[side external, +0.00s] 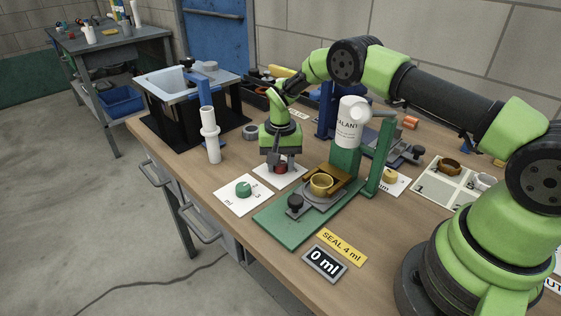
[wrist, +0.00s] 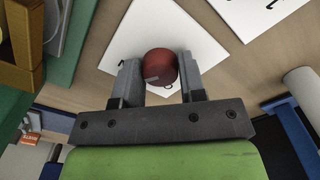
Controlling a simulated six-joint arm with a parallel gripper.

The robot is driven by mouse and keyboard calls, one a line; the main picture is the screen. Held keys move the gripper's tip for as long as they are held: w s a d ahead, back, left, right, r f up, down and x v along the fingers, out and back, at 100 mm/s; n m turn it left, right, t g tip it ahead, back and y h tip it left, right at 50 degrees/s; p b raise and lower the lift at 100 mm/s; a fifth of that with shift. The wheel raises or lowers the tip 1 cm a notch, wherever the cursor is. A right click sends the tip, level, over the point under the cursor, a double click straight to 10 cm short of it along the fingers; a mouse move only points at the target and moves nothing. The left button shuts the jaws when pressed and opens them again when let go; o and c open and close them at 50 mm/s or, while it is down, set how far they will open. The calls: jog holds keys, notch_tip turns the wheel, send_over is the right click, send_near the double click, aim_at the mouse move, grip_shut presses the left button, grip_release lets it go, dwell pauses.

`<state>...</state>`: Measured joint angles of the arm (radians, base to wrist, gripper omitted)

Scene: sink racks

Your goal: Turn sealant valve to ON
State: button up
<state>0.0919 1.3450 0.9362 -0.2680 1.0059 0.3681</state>
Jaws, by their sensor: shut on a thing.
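My gripper (wrist: 161,82) is shut on a red valve knob (wrist: 160,66), with one finger on each side of it, as the wrist view shows. The knob sits on a white plate (wrist: 123,46) on the table. In the side external view my gripper (side external: 281,166) points down over the plate, and the red knob (side external: 281,168) shows between the fingers. A grey mark shows on the knob's side. The plate's lettering is mostly hidden, so I cannot tell the valve's setting. The white sealant bottle (side external: 351,125) stands on a green stand to the right.
A green knob on a white card (side external: 238,207) lies close to the left. A display (side external: 325,263) reads 0 ml beside a SEAL 4 ml label (side external: 342,247).

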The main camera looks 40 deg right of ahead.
jog(key=shift+m, duration=0.8)
jog(key=o, duration=0.9)
jog(key=shift+r, duration=0.1)
notch_tip(320, 180, up, 10)
jog(key=shift+f, duration=0.1)
